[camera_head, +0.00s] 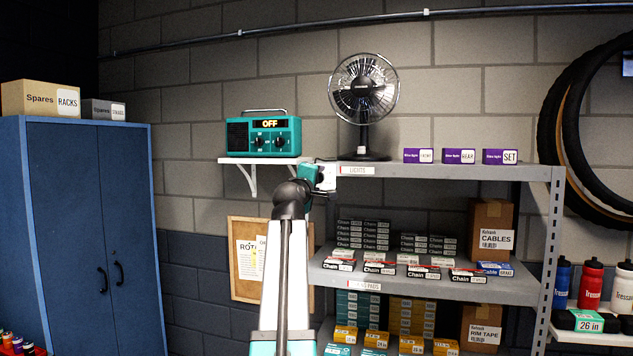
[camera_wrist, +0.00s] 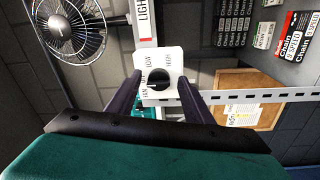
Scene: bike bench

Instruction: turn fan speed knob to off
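In the head view my gripper (camera_head: 318,178) is at the left end of the shelf, hiding the knob. The desk fan (camera_head: 364,88) stands on the shelf top; I cannot tell whether it spins.
A teal radio (camera_head: 264,134) showing OFF sits on a small wall shelf to the left. Purple boxes (camera_head: 459,156) line the grey shelf rack (camera_head: 530,173). A blue cabinet (camera_head: 90,200) stands at far left. Chain boxes fill the rack's lower shelf.

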